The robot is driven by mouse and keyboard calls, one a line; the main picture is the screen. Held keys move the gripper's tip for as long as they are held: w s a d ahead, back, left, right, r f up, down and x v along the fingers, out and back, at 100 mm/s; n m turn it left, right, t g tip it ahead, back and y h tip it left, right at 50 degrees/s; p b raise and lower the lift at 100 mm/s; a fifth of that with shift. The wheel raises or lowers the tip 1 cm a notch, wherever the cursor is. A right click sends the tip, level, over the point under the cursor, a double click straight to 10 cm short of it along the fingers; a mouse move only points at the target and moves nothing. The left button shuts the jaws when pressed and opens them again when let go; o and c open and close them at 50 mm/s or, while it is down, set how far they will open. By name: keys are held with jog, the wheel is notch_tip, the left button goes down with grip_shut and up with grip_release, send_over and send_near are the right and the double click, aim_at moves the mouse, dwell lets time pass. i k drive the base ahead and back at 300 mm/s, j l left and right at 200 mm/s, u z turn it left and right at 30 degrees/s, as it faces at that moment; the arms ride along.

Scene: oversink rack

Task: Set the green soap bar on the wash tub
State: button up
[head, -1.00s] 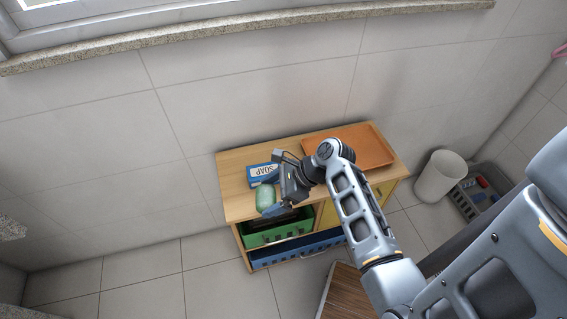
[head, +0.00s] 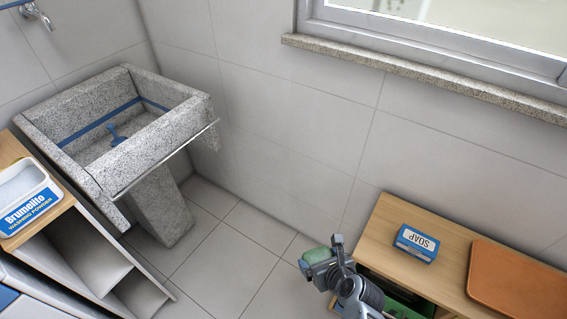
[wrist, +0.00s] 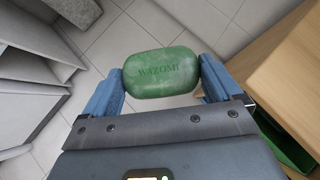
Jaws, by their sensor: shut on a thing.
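The green soap bar (wrist: 160,74) is held between the two blue fingers of my gripper (wrist: 162,84) in the wrist view. Lettering shows on its upper face. In the head view the soap bar (head: 315,256) and my gripper (head: 318,262) are in the air over the floor, left of the wooden cabinet (head: 385,230). The wash tub (head: 60,118) is a speckled grey stone basin at the upper left, well apart from my gripper. A blue strip runs along its inside, and a blue object (head: 117,135) is in it.
A blue SOAP box (head: 416,243) and an orange tray (head: 515,287) lie on the cabinet. A wooden-topped shelf unit (head: 48,209) with a washing powder tub (head: 27,200) stands left, beside the wash tub. A thin rail (head: 165,160) runs along the wash tub's front. Tiled floor between is clear.

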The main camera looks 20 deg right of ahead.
aim_at(55, 101)
jog(key=j+u, duration=0.1)
jog(key=u, duration=1.2)
jog(key=i+j+u, duration=0.3)
jog(key=i, duration=0.25)
